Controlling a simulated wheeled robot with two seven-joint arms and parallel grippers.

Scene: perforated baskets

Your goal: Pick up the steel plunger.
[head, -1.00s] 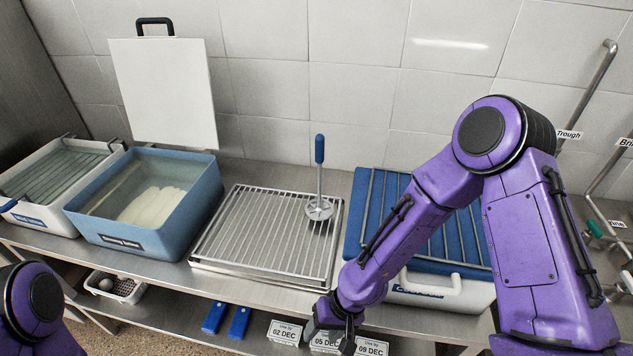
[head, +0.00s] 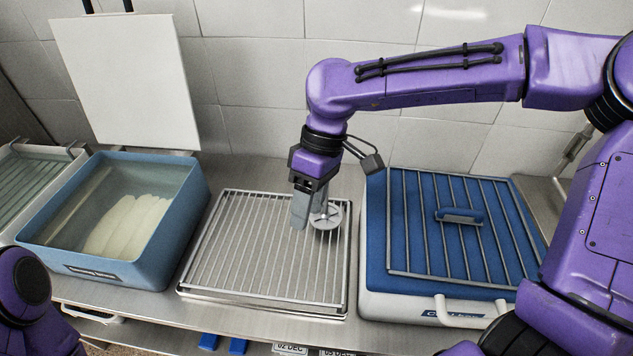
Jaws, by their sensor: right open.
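The steel plunger (head: 332,217) stands on the wire rack (head: 255,270) in the middle of the counter, with its round slotted disc at the bottom. Its rod and blue handle are hidden behind my right gripper and wrist. My right gripper (head: 310,212) points down in front of the plunger, just left of its disc in the picture. It is open; I cannot tell whether the rod is between its fingers. My left gripper is out of view; only part of my left arm shows at the lower left.
A blue tub (head: 80,263) with pale pieces in liquid stands left of the rack, with a white board (head: 125,80) upright behind it. A blue-topped container (head: 440,285) with a barred grid stands right. The tiled wall (head: 250,80) is close behind.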

